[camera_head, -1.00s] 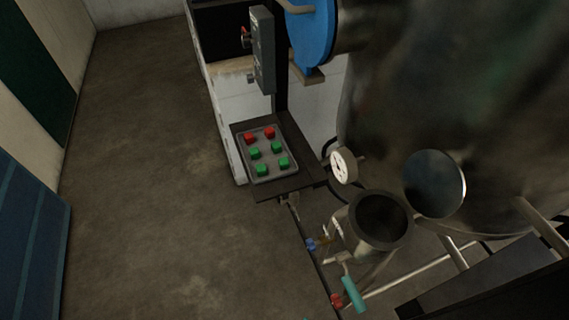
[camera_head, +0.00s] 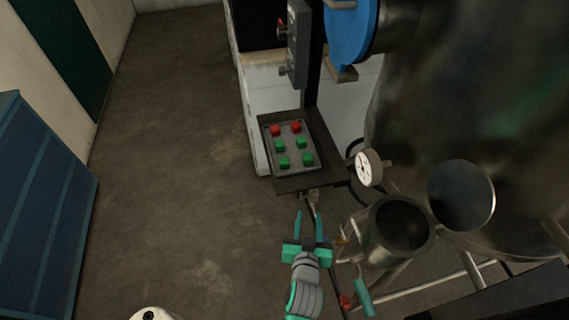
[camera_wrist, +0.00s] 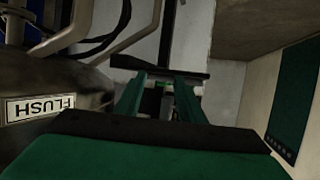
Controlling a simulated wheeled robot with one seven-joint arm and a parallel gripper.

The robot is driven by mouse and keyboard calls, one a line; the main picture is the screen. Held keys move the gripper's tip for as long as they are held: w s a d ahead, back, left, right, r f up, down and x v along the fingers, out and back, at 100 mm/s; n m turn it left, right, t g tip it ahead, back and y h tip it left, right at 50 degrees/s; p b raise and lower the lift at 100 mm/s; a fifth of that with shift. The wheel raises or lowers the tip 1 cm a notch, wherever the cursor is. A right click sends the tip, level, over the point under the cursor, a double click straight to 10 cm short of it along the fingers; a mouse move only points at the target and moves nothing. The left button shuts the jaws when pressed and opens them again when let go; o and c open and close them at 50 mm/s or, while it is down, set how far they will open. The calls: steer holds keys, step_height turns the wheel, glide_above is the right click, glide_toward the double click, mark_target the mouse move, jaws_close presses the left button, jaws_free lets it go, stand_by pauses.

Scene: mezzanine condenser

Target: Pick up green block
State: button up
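The tray rests on a small dark shelf (camera_head: 318,180). My gripper (camera_head: 308,214) is open and empty in the head view, below and in front of the shelf, apart from the blocks. In the wrist view, my gripper's two green fingers (camera_wrist: 160,82) point away with a gap between them. A small green patch shows between them, too small to tell what it is.
A large metal tank (camera_head: 450,90) with a pressure gauge (camera_head: 368,168) stands right of the shelf. A metal pot (camera_head: 398,228), pipes and valves lie right of my gripper. A control box (camera_head: 298,45) rises behind the tray. A blue cabinet (camera_head: 40,215) stands left, with clear floor between.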

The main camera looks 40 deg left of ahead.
mark_target(285, 166)
steer(key=w+a+r+n+g+y, duration=0.1)
steer(key=w+a+r, duration=0.1)
steer(key=a, duration=0.4)
steer(key=w+a+r+n+g+y, duration=0.1)
steer(key=w+a+r+n+y, duration=0.15)
steer(key=a, duration=0.25)
steer(key=shift+m+h, duration=0.35)
steer(key=shift+h, duration=0.1)
steer(key=x, duration=1)
steer(key=shift+w+a+r, duration=0.1)
steer(key=shift+w+a, duration=0.1)
steer(key=shift+w, duration=0.15)
steer(key=c, duration=0.8)
